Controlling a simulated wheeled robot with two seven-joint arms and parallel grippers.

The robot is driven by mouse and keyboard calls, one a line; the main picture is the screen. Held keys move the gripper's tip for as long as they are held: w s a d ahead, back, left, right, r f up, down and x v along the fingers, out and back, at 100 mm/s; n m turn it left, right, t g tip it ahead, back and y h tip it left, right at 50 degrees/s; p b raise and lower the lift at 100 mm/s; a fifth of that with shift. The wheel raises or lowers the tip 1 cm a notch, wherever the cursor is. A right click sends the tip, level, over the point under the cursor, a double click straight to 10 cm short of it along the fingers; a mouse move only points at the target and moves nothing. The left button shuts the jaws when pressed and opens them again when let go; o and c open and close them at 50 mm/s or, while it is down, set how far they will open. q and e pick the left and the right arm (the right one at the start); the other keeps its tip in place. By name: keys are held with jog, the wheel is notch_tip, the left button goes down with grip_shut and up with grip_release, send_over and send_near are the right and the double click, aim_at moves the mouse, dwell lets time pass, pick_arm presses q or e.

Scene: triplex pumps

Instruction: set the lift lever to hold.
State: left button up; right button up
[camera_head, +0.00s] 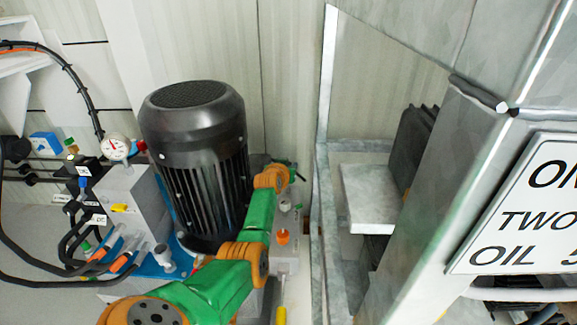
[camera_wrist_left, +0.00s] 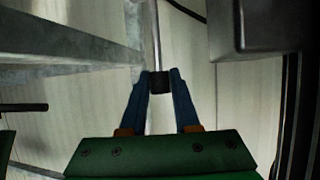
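My left arm, green and orange, rises from the bottom of the head view. Its left gripper (camera_head: 290,168) is beside the black motor, mostly hidden behind the orange wrist. In the left wrist view, the two blue fingers of the left gripper (camera_wrist_left: 159,84) stand either side of a small dark block (camera_wrist_left: 159,82) and appear to touch it. A thin metal rod (camera_wrist_left: 156,35) meets the top of this block. I cannot tell for sure that it is the lift lever, and no hold mark is readable. My right gripper is not in view.
The large black motor (camera_head: 195,150) stands left of the gripper. A pump block with a gauge (camera_head: 116,147) and hoses is further left. A grey metal frame (camera_head: 322,200) and a panel with a sign (camera_head: 525,205) stand right. A yellow handle (camera_head: 281,315) shows at bottom.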

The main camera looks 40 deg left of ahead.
pick_arm(q)
jog(key=o, duration=0.3)
jog(key=shift+s, duration=0.1)
jog(key=p+v, duration=0.5)
jog(key=v, duration=0.2)
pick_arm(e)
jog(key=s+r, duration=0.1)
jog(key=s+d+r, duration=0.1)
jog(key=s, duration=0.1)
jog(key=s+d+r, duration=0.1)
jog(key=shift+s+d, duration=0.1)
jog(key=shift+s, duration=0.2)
